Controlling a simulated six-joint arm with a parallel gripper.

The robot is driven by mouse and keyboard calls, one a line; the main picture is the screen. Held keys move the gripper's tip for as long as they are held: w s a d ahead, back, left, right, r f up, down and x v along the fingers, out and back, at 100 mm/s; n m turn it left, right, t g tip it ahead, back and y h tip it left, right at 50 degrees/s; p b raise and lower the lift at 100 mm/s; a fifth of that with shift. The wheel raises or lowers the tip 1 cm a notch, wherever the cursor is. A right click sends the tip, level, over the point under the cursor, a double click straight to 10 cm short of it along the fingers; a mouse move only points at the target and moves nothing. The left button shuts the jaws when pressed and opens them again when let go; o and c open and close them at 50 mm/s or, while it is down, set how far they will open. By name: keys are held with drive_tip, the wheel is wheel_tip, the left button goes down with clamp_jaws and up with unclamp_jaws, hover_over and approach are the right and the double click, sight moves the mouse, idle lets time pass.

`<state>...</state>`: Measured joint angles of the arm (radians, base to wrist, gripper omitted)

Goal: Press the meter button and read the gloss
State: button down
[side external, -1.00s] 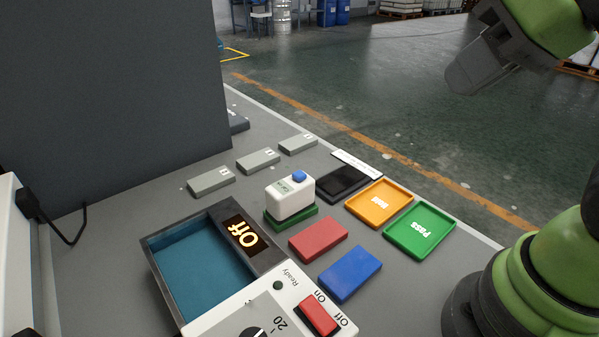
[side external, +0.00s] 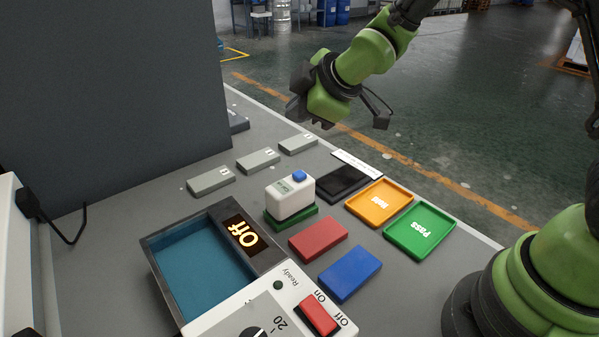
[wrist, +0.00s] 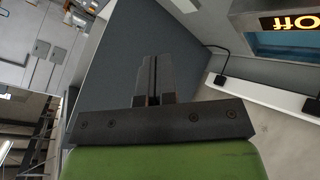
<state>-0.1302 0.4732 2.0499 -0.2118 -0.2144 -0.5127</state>
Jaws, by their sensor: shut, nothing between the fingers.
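The gloss meter (side external: 290,199) is a small white block with a blue button (side external: 299,176) on top. It stands upright on a green base or panel (side external: 291,217) on the grey bench. A small display faces the camera, but its text is too small to read. My gripper (side external: 297,96) is raised above the far part of the bench, above and apart from the meter. In the wrist view my gripper's fingers (wrist: 153,80) are together with nothing between them. The meter does not show in the wrist view.
A red panel (side external: 318,239), a blue panel (side external: 350,273), an orange tray (side external: 360,213), a green "Pass" tray (side external: 401,242) and a black pad (side external: 335,190) lie around the meter. An open box (side external: 157,262) reads "Off". A dark partition (side external: 100,90) stands left.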

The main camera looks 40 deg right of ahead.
sight(299, 175)
drive_tip(key=shift+f, duration=0.2)
drive_tip(key=shift+f, duration=4.3)
drive_tip(key=shift+f, duration=0.1)
drive_tip(key=shift+f, duration=0.3)
drive_tip(key=shift+f, duration=0.45)
drive_tip(key=shift+r, duration=0.85)
drive_tip(key=shift+r, duration=2.55)
